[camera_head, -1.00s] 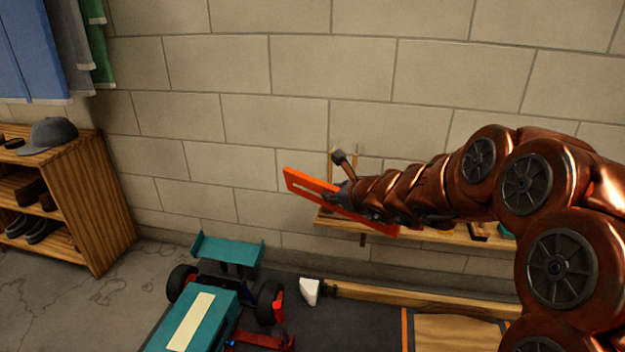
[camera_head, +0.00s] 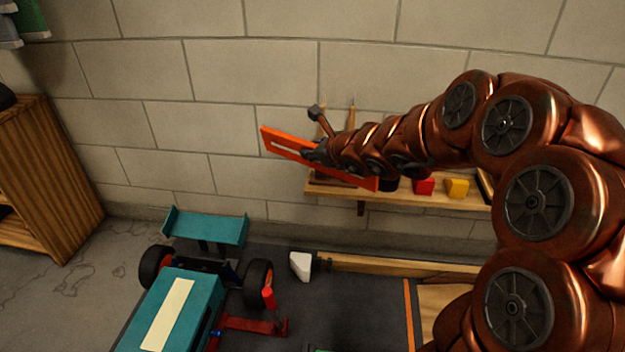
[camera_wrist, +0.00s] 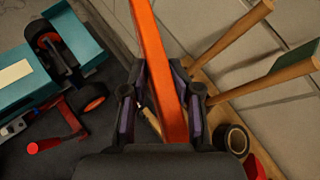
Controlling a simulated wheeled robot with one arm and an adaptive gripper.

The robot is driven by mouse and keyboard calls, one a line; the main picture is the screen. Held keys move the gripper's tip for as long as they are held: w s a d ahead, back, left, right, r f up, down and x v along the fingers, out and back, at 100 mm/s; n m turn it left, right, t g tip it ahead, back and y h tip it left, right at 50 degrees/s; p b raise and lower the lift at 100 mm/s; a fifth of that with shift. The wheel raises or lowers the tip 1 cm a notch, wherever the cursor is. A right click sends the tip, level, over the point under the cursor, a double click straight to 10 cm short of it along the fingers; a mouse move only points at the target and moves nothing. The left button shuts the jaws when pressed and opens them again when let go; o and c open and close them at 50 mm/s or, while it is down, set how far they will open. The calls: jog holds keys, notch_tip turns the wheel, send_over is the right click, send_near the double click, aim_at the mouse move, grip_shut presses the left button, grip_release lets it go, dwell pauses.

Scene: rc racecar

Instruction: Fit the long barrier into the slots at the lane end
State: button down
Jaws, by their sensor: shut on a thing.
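The long orange barrier (camera_head: 285,142) is a flat board with a slot cut in it, held up in front of the block wall. My gripper (camera_head: 318,154) is shut on it near its middle. In the wrist view the barrier (camera_wrist: 160,60) runs up between the two fingers of my gripper (camera_wrist: 163,95). Part of the barrier is hidden behind my gripper and arm. A wooden rail (camera_head: 400,265) lies low along the wall, with a white block (camera_head: 300,265) at its left end. I cannot make out the slots at the lane end.
A wall shelf (camera_head: 420,197) holds a red block (camera_head: 424,186), a yellow block (camera_head: 457,188) and handled tools behind the barrier. A teal racecar (camera_head: 175,310) stands at lower left, with a red jack (camera_head: 255,325) beside it. A wooden cabinet (camera_head: 50,180) stands at left.

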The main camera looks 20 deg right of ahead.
aim_at(310, 163)
notch_tip(310, 163, down, 5)
jog(key=b, duration=0.3)
jog(key=shift+r, duration=0.2)
jog(key=shift+r, duration=0.15)
